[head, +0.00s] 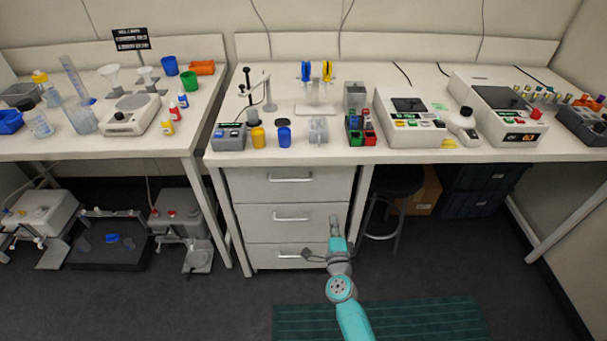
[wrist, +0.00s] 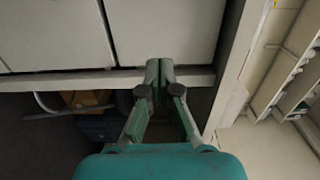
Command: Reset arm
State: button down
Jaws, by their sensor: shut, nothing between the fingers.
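My arm reaches up from the bottom of the head view, with my gripper (head: 334,220) in front of the drawer unit below the bench. The wrist view shows my gripper (wrist: 160,66) with its two green fingers together at the tips. The fingers are shut and hold nothing. In the wrist view the tips overlap the edge of a pale panel, but I cannot tell whether they touch it.
The drawer unit (head: 285,216) has its drawers shut. A dark stool (head: 395,182) and a cardboard box (head: 420,192) stand to its right. The bench top (head: 350,84) carries lab devices and bottles. Dark floor (head: 215,305) lies open at the front left, and a green mat (head: 430,318) at the front right.

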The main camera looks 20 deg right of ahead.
jog(key=shift+s, duration=0.1)
jog(key=s+a+n+y, duration=0.15)
jog(key=s+n, duration=0.25)
jog(key=s, duration=0.5)
jog(key=s+a+n+y, duration=0.1)
jog(key=s+a+n, duration=0.2)
jog(key=s, duration=0.7)
jog(key=s+a+n+y, duration=0.15)
jog(key=s+n, duration=0.25)
jog(key=s, duration=0.5)
jog(key=s+a+r+n+g, duration=0.1)
jog(key=s+r+n, duration=0.4)
jog(key=s, duration=0.5)
jog(key=s+a+r+n+g+y, duration=0.1)
jog(key=s+a+r+n, duration=0.2)
jog(key=s+r, duration=0.7)
jog(key=shift+s+a+n+y, duration=0.15)
jog(key=shift+s+n+y, duration=0.3)
jog(key=shift+n, duration=0.85)
jog(key=shift+s, duration=0.1)
